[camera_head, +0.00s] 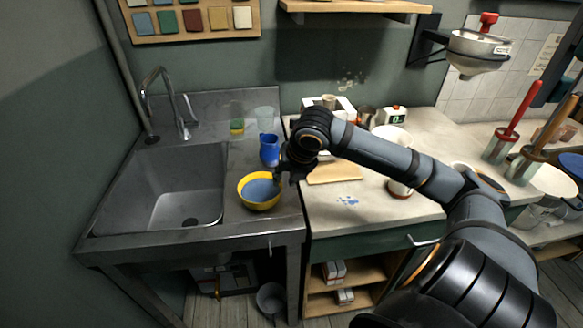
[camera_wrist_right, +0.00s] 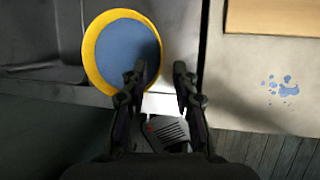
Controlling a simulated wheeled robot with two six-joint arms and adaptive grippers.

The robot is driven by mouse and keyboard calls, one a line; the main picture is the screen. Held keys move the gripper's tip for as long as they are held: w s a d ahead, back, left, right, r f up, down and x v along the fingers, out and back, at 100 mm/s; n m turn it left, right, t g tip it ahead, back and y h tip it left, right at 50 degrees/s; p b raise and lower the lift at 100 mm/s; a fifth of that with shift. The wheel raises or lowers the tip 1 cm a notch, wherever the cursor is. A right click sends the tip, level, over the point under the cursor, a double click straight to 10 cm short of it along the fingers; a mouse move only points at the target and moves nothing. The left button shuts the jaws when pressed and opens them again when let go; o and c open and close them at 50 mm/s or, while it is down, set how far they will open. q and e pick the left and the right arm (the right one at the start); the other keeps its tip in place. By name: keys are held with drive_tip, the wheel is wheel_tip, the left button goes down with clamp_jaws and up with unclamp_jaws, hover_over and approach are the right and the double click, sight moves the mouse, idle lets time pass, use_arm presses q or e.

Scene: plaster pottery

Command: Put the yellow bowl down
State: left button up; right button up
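The yellow bowl (camera_head: 245,195) has a blue inside or filling. It appears upright on the steel drainboard (camera_head: 237,219), right of the sink basin; I cannot tell for certain whether its base touches. My right gripper (camera_head: 279,179) is at the bowl's right side. In the right wrist view the bowl (camera_wrist_right: 90,52) is at upper left, and my right gripper (camera_wrist_right: 158,77) has its fingers well apart. The left finger overlaps the bowl's inside, the right one is outside the rim, with a gap between rim and right finger. My left gripper is not in view.
A blue cup (camera_head: 269,149) stands just behind the bowl, with a glass (camera_head: 264,116) and a sponge (camera_head: 237,127) farther back. The sink basin (camera_head: 170,190) opens to the left. A wooden board (camera_head: 335,172) lies on the counter to the right. The drainboard's front edge is close.

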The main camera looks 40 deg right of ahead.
drive_tip(key=b+v, duration=0.4)
drive_tip(key=v, duration=0.2)
drive_tip(key=shift+s+r+b, duration=0.2)
drive_tip(key=shift+r+b, duration=0.15)
drive_tip(key=shift+r, duration=0.05)
drive_tip(key=shift+a, duration=0.1)
